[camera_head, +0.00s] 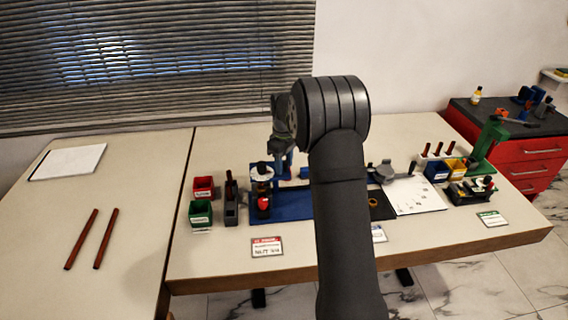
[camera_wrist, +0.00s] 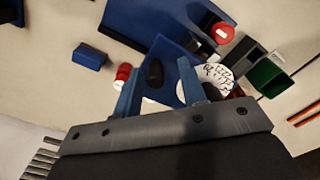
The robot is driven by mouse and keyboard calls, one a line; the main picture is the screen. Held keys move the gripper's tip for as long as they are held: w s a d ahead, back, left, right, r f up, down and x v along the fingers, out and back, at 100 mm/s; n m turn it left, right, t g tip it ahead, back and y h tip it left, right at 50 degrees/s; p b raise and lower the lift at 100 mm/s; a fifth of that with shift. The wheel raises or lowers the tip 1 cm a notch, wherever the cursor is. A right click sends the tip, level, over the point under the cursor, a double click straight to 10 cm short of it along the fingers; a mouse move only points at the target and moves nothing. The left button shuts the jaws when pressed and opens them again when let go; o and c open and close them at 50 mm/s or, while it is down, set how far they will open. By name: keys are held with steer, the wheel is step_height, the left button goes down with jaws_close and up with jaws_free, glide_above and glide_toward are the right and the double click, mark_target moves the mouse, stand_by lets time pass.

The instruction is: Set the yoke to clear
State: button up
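The blue gauge rig base (camera_head: 295,207) lies on the table and also shows in the wrist view (camera_wrist: 190,15). A white marked dial (camera_head: 262,172) stands at its left end, with a red knob (camera_head: 263,202) in front; the dial also shows in the wrist view (camera_wrist: 217,76). My gripper (camera_wrist: 160,68) has its two blue fingers apart, with a small dark part (camera_wrist: 155,73) visible between them. I cannot tell whether they touch it, or which part is the yoke. In the head view my gripper (camera_head: 281,160) is above the rig, beside the dial; my arm hides part of the base.
Red (camera_head: 203,187) and green (camera_head: 200,212) bins and a black block stand left of the rig. A labelled card (camera_head: 266,247) lies in front. A white sheet (camera_head: 415,195), more bins and a green stand (camera_head: 489,145) are at the right. The left table is mostly clear.

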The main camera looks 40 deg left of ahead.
jaws_close()
steer(key=w+d, duration=0.7)
stand_by(0.3)
steer(key=shift+d+f, duration=0.1)
steer(key=shift+d, duration=0.05)
jaws_free()
steer(key=shift+w, duration=0.1)
